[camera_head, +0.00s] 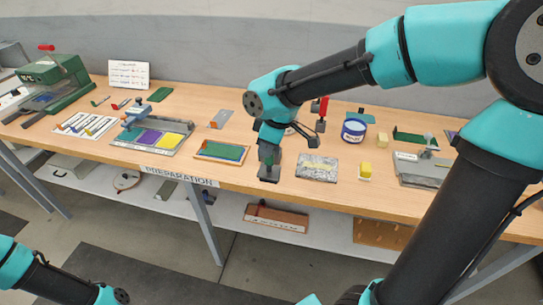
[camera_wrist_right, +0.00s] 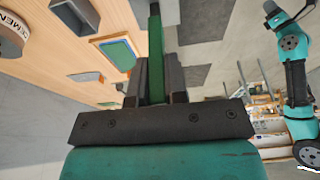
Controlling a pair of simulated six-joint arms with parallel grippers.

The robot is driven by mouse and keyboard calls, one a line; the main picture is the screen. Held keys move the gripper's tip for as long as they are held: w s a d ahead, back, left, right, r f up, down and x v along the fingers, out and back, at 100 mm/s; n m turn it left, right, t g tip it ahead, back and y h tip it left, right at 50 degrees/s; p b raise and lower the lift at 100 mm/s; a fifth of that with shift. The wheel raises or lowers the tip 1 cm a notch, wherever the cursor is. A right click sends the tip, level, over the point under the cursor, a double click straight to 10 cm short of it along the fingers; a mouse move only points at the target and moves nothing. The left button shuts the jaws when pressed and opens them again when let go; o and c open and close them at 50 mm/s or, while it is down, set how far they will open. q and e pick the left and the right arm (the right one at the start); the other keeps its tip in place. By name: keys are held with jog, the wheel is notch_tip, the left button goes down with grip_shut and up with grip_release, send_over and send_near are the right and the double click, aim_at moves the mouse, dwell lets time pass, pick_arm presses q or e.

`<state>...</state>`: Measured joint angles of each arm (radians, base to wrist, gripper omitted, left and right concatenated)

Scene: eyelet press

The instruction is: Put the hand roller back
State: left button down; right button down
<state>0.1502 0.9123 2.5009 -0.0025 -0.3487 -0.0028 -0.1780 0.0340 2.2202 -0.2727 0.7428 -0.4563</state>
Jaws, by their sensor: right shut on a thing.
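My right gripper (camera_head: 269,172) is low over the front edge of the bench, between the green panel and the grey speckled slab. In the right wrist view its two dark fingers (camera_wrist_right: 157,82) are shut on a green handle, which I take to be the hand roller (camera_wrist_right: 156,45). A grey part sits at the far end of the handle, cut off by the top of that view. In the head view the gripper mostly hides the held tool. My left arm shows at the lower left of the head view; its gripper is out of frame.
A green press (camera_head: 52,78) stands far left.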

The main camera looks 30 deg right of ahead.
jog(key=shift+w, duration=0.1)
jog(key=w+d+f, duration=0.1)
jog(key=w+d, duration=0.7)
jog(key=w, duration=0.4)
jog(key=shift+w+f, duration=0.15)
jog(key=shift+w, duration=0.3)
jog(key=shift+w+d+f, duration=0.1)
jog(key=shift+w+f, duration=0.05)
jog(key=shift+f, duration=0.8)
jog(key=shift+w+d+f, duration=0.1)
jog(key=shift+f, duration=1.2)
jog(key=c, duration=1.1)
grip_release()
jog(key=shift+c, duration=0.2)
